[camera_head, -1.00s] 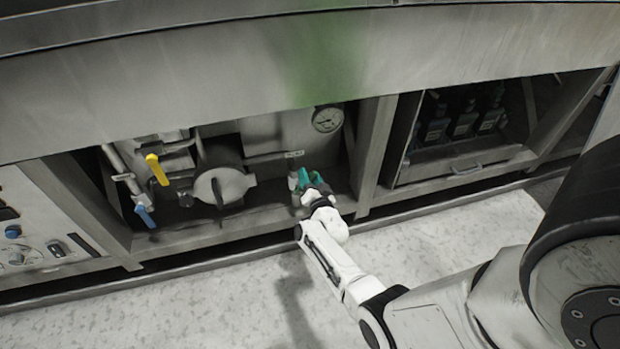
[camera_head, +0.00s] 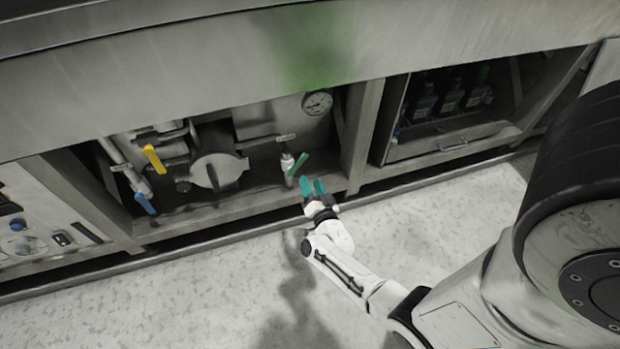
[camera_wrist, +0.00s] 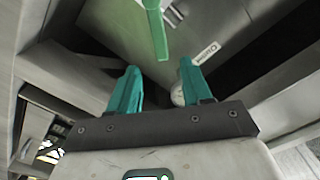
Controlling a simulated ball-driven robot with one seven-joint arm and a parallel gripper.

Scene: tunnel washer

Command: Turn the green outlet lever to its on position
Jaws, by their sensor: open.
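The green outlet lever (camera_head: 298,165) sits on a pale valve and pipe (camera_head: 288,168) in the open bay, under a small label. It slants up to the right in the head view. My gripper (camera_head: 313,187) has teal fingers and stands just in front of and below the lever, apart from it. In the wrist view the lever (camera_wrist: 157,30) hangs from the top, beyond the gap between my open, empty fingers (camera_wrist: 158,85). The lever's upper end is cut off by the wrist picture's edge.
A yellow lever (camera_head: 154,158) and a blue lever (camera_head: 145,203) are on pipes at the bay's left. A gauge (camera_head: 318,102) is above right. A bay post (camera_head: 362,130) stands right of the green lever, with bottles (camera_head: 450,100) beyond. The floor in front is clear.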

